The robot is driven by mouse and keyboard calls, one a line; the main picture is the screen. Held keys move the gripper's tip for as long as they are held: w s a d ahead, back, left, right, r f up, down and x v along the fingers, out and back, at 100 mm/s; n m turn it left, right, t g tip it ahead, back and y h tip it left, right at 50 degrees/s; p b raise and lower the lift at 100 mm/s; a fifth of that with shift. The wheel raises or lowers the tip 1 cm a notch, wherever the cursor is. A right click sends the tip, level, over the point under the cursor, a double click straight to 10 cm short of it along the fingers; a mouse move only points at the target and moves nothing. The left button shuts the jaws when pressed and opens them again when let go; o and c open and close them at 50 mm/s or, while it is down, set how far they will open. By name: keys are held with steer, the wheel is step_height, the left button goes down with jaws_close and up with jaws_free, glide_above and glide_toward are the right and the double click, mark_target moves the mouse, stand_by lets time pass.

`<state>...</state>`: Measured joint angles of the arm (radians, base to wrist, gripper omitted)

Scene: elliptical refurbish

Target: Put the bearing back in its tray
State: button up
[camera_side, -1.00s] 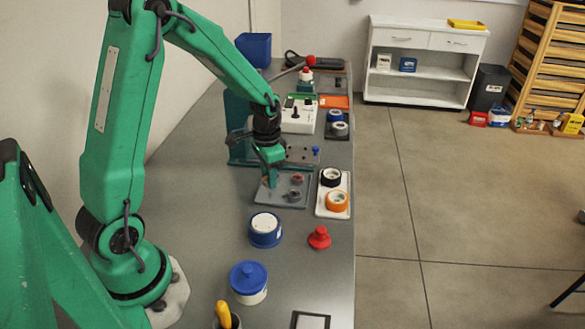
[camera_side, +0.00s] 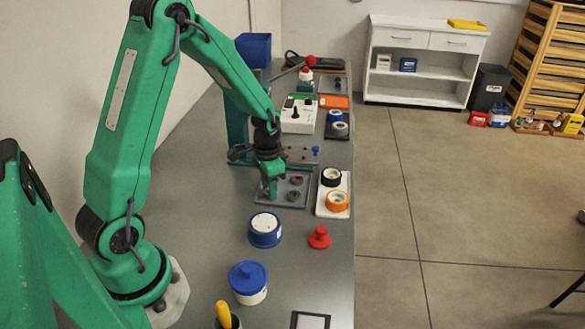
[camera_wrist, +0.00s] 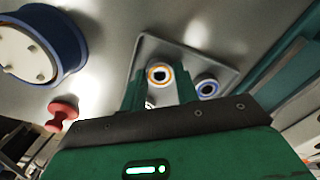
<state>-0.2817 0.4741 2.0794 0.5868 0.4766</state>
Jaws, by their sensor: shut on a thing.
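The grey tray (camera_side: 297,206) lies flat on the bench. It also shows beyond my fingers in the wrist view (camera_wrist: 151,47). My gripper (camera_side: 270,194) points down over the tray's left part. In the wrist view my gripper (camera_wrist: 160,82) is shut on the bearing (camera_wrist: 159,74), a small ring with an orange edge between the fingertips. Whether it touches the tray is not clear. A ring with a blue edge (camera_wrist: 207,88) sits right of the fingers in the wrist view. Two dark rings show on the tray's right part in the side view, far (camera_side: 296,180) and near (camera_side: 293,195).
A white tray (camera_side: 321,213) with a black roll (camera_side: 331,176) and an orange roll (camera_side: 336,201) stands right of the grey tray. A blue round container (camera_side: 265,230) and a red knob (camera_side: 319,238) stand in front. Bare bench lies left of the grey tray.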

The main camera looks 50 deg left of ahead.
steer(key=shift+f, duration=0.1)
steer(key=o, duration=0.7)
step_height(320, 180, up, 12)
steer(key=shift+r, duration=0.15)
stand_by(0.4)
stand_by(0.5)
steer(key=shift+s+d+r+n+t, duration=0.35)
steer(key=shift+s+d+r+t, duration=0.6)
steer(key=shift+s+d+r, duration=1.3)
steer(key=shift+s+d+r+n+t, duration=0.4)
steer(key=shift+s+d+r+t, duration=0.85)
steer(key=shift+s, duration=1.65)
steer(key=shift+s+d+r+n+t, duration=0.35)
steer(key=shift+s+d+r+t, duration=0.25)
steer(key=shift+s+d+r, duration=1.65)
